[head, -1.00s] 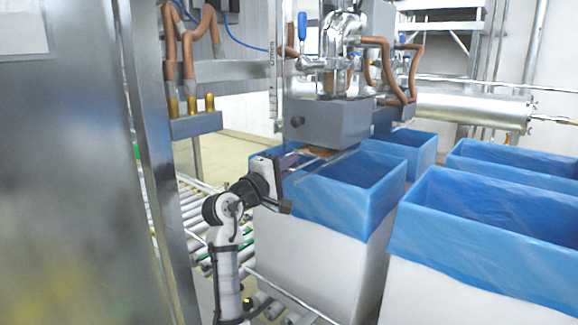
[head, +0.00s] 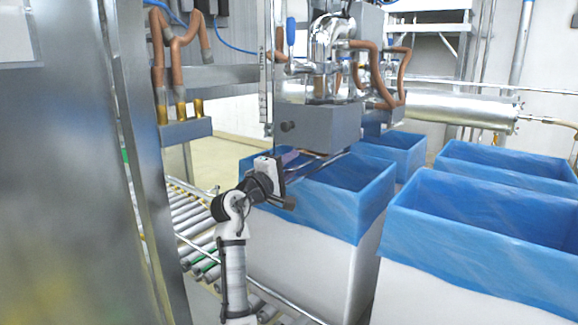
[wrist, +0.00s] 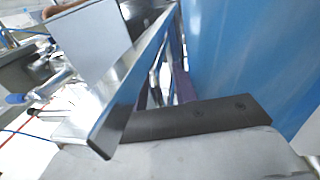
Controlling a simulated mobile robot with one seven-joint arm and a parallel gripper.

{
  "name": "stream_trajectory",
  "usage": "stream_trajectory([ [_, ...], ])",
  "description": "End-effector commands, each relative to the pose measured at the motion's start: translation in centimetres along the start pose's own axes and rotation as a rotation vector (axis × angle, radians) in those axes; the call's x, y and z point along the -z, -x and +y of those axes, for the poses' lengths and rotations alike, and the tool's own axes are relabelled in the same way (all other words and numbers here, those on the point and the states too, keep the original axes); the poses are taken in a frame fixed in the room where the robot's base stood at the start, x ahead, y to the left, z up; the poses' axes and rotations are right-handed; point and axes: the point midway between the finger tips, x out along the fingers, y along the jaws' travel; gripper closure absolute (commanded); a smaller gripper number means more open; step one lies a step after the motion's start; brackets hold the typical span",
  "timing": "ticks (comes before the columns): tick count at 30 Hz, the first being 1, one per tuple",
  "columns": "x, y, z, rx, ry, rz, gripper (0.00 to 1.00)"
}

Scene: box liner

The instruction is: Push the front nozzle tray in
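The front nozzle tray (head: 318,164) is a thin metal piece under the grey nozzle housing (head: 318,127), above the near blue-lined box. My gripper (head: 291,158) is at the tray's near left side, just below the housing, with a purple finger showing. In the wrist view, a long shiny metal plate (wrist: 140,85), which looks like the tray's edge, crosses in front of my gripper. A purple finger (wrist: 181,84) shows behind it.
The near box with blue liner (head: 340,205) stands right beside my arm. Another lined box (head: 480,215) stands to its right. A roller conveyor (head: 200,225) runs below. A steel cabinet (head: 60,190) and post fill the left. Copper hoses (head: 393,75) hang above.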

Motion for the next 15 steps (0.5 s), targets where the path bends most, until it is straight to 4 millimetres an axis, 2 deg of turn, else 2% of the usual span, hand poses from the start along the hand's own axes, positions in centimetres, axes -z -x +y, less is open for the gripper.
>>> stream_trajectory([
  [10,0.1,0.4,-0.2,0.001,0.001,0.000,0.70],
  [15,0.1,2.8,-0.4,-0.001,-0.001,0.002,0.70],
])
